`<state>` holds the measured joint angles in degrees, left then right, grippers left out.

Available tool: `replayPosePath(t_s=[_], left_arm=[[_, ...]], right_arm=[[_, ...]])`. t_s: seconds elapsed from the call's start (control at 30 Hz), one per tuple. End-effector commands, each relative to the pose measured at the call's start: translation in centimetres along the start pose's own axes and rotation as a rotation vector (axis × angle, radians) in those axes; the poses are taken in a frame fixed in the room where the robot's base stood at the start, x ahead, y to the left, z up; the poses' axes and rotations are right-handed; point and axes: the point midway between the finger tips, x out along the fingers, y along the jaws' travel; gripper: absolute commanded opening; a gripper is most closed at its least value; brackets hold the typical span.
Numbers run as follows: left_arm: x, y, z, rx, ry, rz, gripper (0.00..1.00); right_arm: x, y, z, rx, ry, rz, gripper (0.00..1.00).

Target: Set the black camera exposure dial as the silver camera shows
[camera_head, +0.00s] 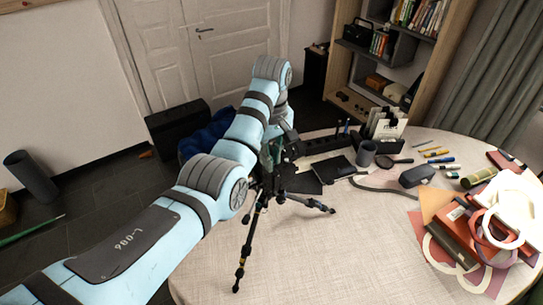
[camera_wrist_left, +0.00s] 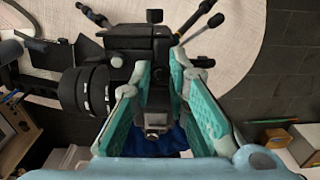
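A black camera (camera_head: 287,149) stands on a dark tripod (camera_head: 247,243) on the table (camera_head: 312,255), partly hidden by my left arm. The left wrist view shows the camera (camera_wrist_left: 124,46) close up, its ringed lens (camera_wrist_left: 82,92) pointing left. My left gripper (camera_wrist_left: 160,66) has its two teal fingers apart, one on each side of part of the camera. A small silver-rimmed knob (camera_wrist_left: 154,121) shows between the fingers; I cannot tell whether they touch anything. The exposure dial's setting cannot be read. I cannot make out a silver camera. My right gripper is out of view.
A black flat case (camera_head: 334,168), a dark cup (camera_head: 366,153), a magnifying glass (camera_head: 394,161) and a grey case (camera_head: 417,176) lie behind the tripod. Books and paper rings (camera_head: 497,225) are piled at right. The table's front middle is clear.

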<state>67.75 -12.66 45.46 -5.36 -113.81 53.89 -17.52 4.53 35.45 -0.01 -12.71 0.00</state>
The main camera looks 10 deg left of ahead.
Motion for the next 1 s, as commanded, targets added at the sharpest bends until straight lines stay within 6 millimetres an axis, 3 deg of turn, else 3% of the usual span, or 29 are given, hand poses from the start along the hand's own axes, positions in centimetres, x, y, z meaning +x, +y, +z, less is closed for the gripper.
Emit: replayPosePath(t_s=[0.17,0.3,0.53,0.57,0.67,1.0], left_arm=[[0.08,-0.11,-0.05,0.016,0.000,-0.004,0.00],[0.10,-0.07,-0.03,0.133,0.000,-0.004,0.00],[0.11,-0.06,-0.03,0.140,0.000,-0.004,0.00],[0.11,-0.06,-0.03,0.139,0.000,-0.004,0.20],[0.09,-0.05,-0.02,0.139,0.000,-0.004,0.35],[0.04,0.00,0.02,0.140,0.000,-0.003,0.35]], right_arm=[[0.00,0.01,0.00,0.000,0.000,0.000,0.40],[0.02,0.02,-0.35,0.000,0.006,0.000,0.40],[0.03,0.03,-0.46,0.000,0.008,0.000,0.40],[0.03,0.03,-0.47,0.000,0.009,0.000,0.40],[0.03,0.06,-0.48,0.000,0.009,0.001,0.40],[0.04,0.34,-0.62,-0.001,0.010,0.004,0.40]])
